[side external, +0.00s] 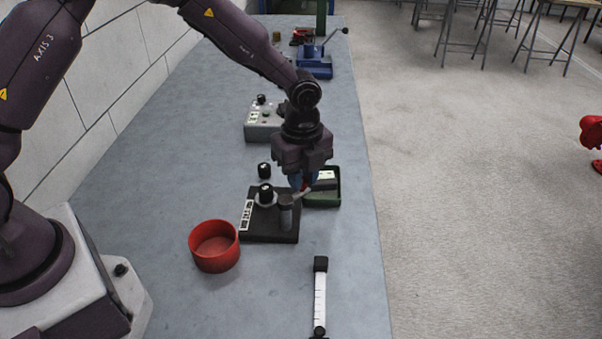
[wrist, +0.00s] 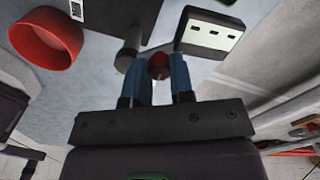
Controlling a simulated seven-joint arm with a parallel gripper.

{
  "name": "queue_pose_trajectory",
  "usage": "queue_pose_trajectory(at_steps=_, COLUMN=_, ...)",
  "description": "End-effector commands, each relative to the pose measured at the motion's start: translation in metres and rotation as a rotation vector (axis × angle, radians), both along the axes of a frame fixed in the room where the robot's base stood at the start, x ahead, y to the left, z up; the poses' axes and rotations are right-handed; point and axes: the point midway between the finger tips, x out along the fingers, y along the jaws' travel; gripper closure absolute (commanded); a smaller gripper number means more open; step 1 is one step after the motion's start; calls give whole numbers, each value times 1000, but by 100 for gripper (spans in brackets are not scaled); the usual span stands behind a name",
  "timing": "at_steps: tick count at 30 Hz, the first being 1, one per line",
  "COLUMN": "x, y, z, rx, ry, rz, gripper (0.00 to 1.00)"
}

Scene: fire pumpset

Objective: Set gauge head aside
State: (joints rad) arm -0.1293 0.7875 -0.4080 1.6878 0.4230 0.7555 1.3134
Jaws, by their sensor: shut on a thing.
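A black block (side external: 270,222) with a white label stands on the bench. On it are a dark round-topped piece (side external: 266,192), which may be the gauge head, and a grey post (side external: 286,215) with a short arm reaching right. The post also shows in the wrist view (wrist: 127,60). My gripper (side external: 304,184) points down at the arm's end, its blue fingers shut on a small red knob (wrist: 158,67) there. In the side view the fingers mostly hide the knob. A similar loose black piece (side external: 264,170) stands just behind the block.
A red round bin (side external: 214,246) stands left of the block. A grey control box (side external: 263,122) and a blue vise (side external: 314,67) stand farther back. A white scaled gauge (side external: 320,297) is in front.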

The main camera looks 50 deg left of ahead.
Motion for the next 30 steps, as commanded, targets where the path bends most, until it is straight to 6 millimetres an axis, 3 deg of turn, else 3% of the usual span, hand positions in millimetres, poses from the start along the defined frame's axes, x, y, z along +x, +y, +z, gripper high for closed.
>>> queue_pose_trajectory(at_steps=11, x=0, y=-1, z=1, rx=0, ry=-2, rz=-12, gripper=100)
queue_pose_trajectory(at_steps=12, x=0, y=-1, z=1, rx=0, ry=-2, rz=-12, gripper=73)
queue_pose_trajectory(at_steps=15, x=0, y=-1, z=1, rx=0, ry=-2, rz=-11, gripper=52)
queue_pose_trajectory(at_steps=25, x=0, y=-1, z=3, rx=0, ry=-2, rz=-7, gripper=52)
queue_pose_trajectory(at_steps=30, x=1, y=-1, z=26, rx=-1, ry=-6, rz=-6, gripper=52)
